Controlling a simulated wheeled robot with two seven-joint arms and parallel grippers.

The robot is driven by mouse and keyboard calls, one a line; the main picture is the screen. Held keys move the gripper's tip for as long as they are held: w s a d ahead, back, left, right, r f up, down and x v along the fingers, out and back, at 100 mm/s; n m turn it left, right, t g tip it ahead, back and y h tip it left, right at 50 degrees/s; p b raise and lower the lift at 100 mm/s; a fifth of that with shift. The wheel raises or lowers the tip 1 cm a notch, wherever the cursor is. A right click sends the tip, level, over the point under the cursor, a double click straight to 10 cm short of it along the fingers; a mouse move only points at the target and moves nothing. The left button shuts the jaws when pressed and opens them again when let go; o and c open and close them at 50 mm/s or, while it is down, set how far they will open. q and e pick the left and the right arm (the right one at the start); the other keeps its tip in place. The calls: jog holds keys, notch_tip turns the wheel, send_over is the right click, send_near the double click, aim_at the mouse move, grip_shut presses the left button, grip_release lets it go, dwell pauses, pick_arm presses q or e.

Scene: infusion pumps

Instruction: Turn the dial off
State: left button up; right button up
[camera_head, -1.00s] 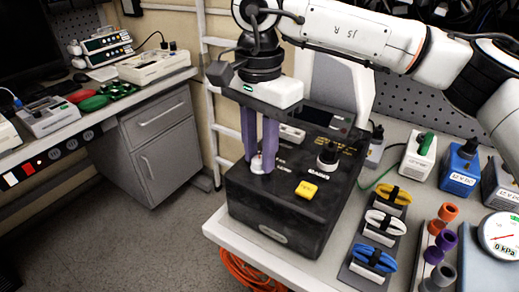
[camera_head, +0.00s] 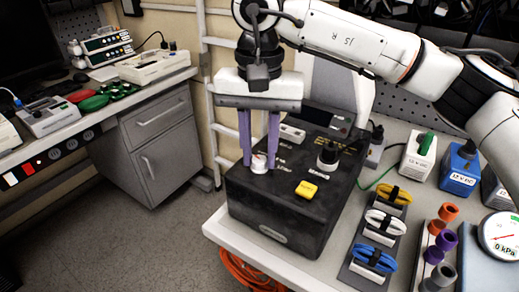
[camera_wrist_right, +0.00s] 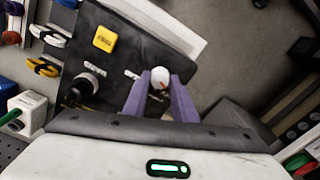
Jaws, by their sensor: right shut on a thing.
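The dial (camera_head: 259,162) is a small white knob with a reddish mark, on top of a black box (camera_head: 275,215) at its left side. It also shows in the right wrist view (camera_wrist_right: 160,76). My right gripper (camera_head: 259,160) points straight down from above, and its two purple fingers are shut on the white dial, one on each side. The fingers partly hide the dial in the head view. A black knob (camera_head: 327,156) and a yellow button (camera_head: 306,190) are on the same box top, clear of the fingers. My left gripper is not in view.
Cable coils on stands (camera_head: 385,223) and orange and purple cylinders (camera_head: 446,240) stand right of the box. A pressure gauge (camera_head: 499,236) is at the far right. White and blue power units (camera_head: 460,168) stand behind. Floor left of the box is free.

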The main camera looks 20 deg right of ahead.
aim_at(260, 159)
dwell(0.3)
jog(key=o, duration=1)
jog(key=shift+o, duration=0.2)
jog(key=shift+r, duration=0.15)
notch_tip(260, 159, up, 10)
